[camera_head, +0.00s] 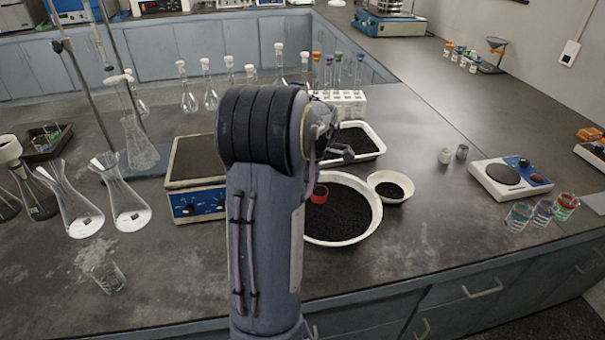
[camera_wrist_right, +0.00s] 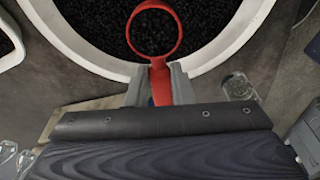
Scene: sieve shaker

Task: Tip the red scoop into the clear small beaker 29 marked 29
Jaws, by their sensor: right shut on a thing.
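The red scoop (camera_wrist_right: 153,33) is held by its handle in my right gripper (camera_wrist_right: 157,82), which is shut on it. Its round cup is over the large white bowl (camera_wrist_right: 255,18) of black granules. The cup's inside looks dark; I cannot tell how full it is. In the head view the scoop (camera_head: 320,193) shows just right of my arm, which hides the gripper. A small clear beaker (camera_wrist_right: 238,87) stands beside the bowl in the wrist view. Another clear beaker (camera_head: 107,277) stands at the front left in the head view. No number is readable on either. My left gripper is not in view.
A white tray (camera_head: 375,137) and a small bowl (camera_head: 400,184) stand behind and right. Coloured beakers (camera_head: 543,211) stand at the right edge. The front left bench is mostly free.

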